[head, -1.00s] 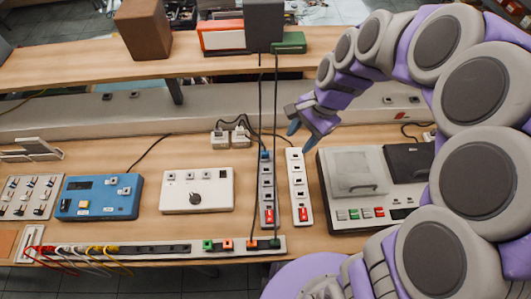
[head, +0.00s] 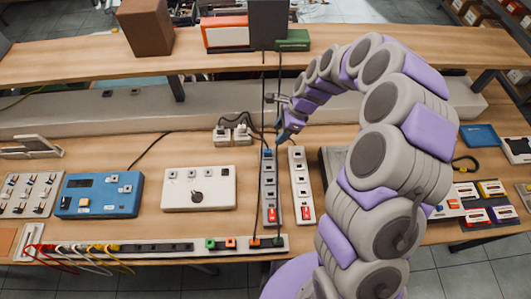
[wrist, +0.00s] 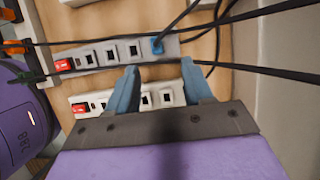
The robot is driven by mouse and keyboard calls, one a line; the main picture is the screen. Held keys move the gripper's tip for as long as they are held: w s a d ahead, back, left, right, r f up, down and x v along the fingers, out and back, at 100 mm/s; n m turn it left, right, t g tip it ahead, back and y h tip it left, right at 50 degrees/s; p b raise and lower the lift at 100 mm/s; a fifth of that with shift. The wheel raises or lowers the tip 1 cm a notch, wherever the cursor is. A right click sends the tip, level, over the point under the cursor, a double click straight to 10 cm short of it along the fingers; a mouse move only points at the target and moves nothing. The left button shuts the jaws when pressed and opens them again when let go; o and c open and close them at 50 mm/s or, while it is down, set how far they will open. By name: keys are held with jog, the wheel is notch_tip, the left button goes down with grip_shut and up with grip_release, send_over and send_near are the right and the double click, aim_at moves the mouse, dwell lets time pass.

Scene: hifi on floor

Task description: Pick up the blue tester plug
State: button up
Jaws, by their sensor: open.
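The blue tester plug (head: 267,153) sits in the far end socket of the grey power strip (head: 269,190). It also shows in the wrist view (wrist: 157,45), with a dark cable running from it. My gripper (head: 284,130) is open and empty, just behind and slightly right of the plug in the head view. In the wrist view the blue fingertips (wrist: 160,67) are spread apart, and the plug lies beyond them, roughly in line with the gap. The fingers do not appear to touch it. How high they are above it is hard to tell.
A white power strip (head: 301,185) lies right beside the grey one, partly under the fingers in the wrist view. Two dark cables (head: 279,95) hang down from the shelf near my gripper. White adapters (head: 232,134), a white box (head: 198,188) and a blue box (head: 99,195) stand left.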

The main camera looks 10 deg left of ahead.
send_over(268, 149)
jog(key=d, duration=0.3)
jog(key=f, duration=0.3)
jog(key=f+b, duration=0.1)
jog(key=f, duration=0.1)
jog(key=shift+w+f, duration=0.15)
jog(key=shift+w, duration=0.2)
jog(key=x, duration=0.3)
jog(key=a+b+x, duration=0.1)
jog(key=x, duration=0.2)
jog(key=shift+s+r, duration=0.15)
jog(key=shift+r, duration=0.1)
jog(key=shift+f, duration=0.2)
jog(key=shift+d+r, duration=0.1)
jog(key=shift+d, duration=0.1)
jog(key=shift+c, duration=0.7)
jog(key=shift+a, duration=0.15)
grip_shut()
